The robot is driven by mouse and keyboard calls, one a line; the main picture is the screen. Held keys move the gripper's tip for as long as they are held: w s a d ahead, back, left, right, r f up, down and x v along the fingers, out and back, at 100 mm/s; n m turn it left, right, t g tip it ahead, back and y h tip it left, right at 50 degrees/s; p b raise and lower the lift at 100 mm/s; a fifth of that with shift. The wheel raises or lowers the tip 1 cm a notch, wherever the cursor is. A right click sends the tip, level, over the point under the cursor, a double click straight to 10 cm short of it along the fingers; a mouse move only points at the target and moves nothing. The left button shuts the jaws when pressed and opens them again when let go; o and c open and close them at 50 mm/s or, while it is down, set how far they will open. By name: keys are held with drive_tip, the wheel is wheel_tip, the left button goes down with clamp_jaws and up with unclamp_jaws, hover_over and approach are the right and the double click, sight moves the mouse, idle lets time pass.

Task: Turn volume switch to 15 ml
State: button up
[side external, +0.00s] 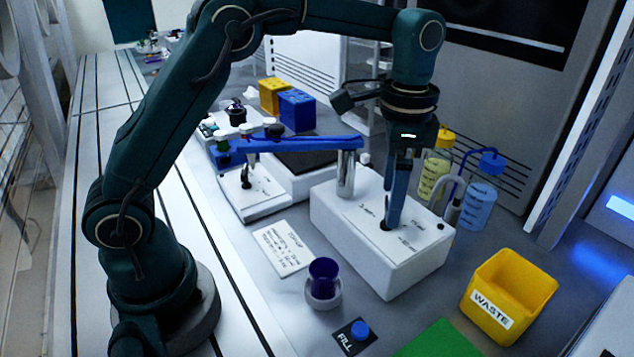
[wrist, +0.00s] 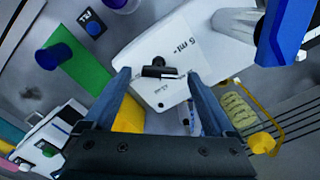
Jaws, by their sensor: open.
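The volume switch is a small black knob with a bar-shaped handle on top of a white dispenser box (side external: 340,232). In the wrist view the switch (wrist: 158,72) lies between my fingertips, its bar running roughly across the picture. Printed marks surround it; one seems to read 5 ml, and the others are too small to read. My gripper (side external: 392,218) points down at the switch and is open. In the wrist view my two fingers (wrist: 158,78) stand on either side of it with gaps. In the side view the fingers partly hide the switch (side external: 385,225).
A blue arm on a metal post (side external: 346,175) stands behind my gripper. Two bottles (side external: 480,200) stand right of the box. A yellow waste bin (side external: 510,290), a blue fill button (side external: 360,330), a purple cup (side external: 323,275) and a printed card (side external: 283,247) surround the box.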

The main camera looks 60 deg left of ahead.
drive_tip(key=shift+r, duration=2.1)
